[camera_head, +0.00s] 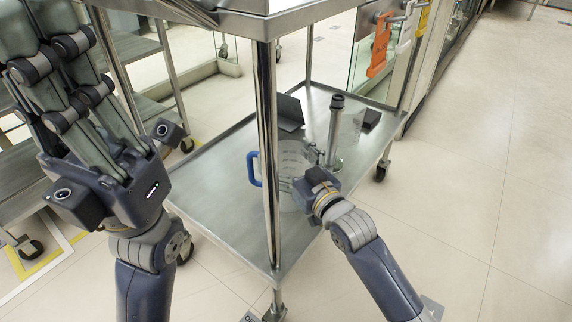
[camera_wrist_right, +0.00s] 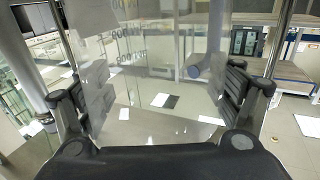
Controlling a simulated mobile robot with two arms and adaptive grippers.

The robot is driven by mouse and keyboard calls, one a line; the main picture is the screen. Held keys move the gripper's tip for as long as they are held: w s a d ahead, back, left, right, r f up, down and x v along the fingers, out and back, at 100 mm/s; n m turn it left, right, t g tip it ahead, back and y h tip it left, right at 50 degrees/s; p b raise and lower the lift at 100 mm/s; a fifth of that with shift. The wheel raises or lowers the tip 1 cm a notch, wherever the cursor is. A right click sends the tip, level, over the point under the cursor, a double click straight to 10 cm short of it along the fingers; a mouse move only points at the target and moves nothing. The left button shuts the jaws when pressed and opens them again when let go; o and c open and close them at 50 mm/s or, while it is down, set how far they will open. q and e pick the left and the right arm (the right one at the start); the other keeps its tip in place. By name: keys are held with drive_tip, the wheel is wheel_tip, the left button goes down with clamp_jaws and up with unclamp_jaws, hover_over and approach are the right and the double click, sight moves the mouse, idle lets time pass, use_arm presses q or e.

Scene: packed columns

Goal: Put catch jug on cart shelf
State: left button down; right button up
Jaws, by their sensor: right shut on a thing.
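The catch jug (camera_head: 291,158) is clear, with a blue handle on its left. It is over the lower cart shelf (camera_head: 210,175), behind the front steel post in the head view; I cannot tell whether its base touches the shelf. My right gripper (camera_head: 307,187) is shut on the jug from the front right. In the right wrist view the clear jug wall (camera_wrist_right: 150,65) with printed marks is between the two finger pads. My left gripper (camera_head: 42,60) is at the upper left, away from the jug; its fingertips are partly cut off.
A steel column (camera_head: 335,130) stands on the shelf just right of the jug. A dark panel (camera_head: 289,112) and a small black block (camera_head: 371,118) are behind. The cart's front post (camera_head: 267,140) rises beside the jug. The shelf's left part is bare.

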idle(0.3)
drive_tip(key=shift+f, duration=0.2)
drive_tip(key=o, duration=1.3)
